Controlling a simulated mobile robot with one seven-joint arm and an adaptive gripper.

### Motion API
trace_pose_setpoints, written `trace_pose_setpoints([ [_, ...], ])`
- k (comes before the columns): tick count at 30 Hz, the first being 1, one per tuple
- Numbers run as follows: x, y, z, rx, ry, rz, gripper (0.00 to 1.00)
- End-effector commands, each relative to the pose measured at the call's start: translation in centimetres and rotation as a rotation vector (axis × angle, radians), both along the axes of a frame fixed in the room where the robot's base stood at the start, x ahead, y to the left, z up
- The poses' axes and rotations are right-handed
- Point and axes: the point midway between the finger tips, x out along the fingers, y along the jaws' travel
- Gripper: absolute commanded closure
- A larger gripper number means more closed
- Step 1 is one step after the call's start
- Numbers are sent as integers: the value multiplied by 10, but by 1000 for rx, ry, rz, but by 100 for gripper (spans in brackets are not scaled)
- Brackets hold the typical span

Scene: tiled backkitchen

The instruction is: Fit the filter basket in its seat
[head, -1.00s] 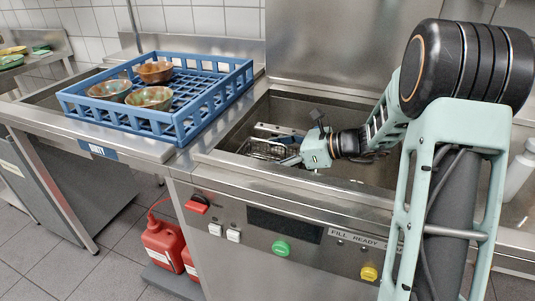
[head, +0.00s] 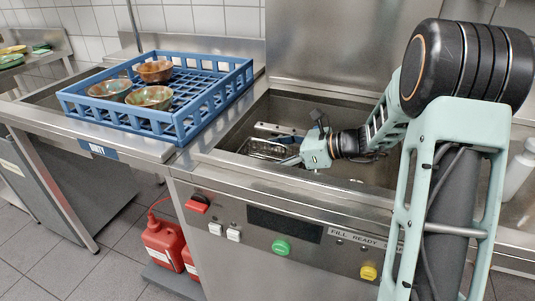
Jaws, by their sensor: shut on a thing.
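The filter basket (head: 266,150) is a wire mesh basket inside the steel sink well at the centre of the head view. My gripper (head: 291,152) reaches into the well from the right and is shut on the basket. The fingertips and the exact grip are small and partly hidden. The basket's seat is not clearly visible; I cannot tell whether the basket touches it.
A blue dish rack (head: 183,128) with brown bowls (head: 150,97) stands on the counter left of the well. The well's front rim (head: 290,184) runs along the panel with buttons.

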Motion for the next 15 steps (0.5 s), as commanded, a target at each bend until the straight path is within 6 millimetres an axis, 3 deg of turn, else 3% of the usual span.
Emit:
trace_pose_setpoints([
  [10,0,0,-5,1,0,0,51],
  [11,0,0,-5,1,-1,0,18],
  [15,0,0,-5,1,-1,0,2],
])
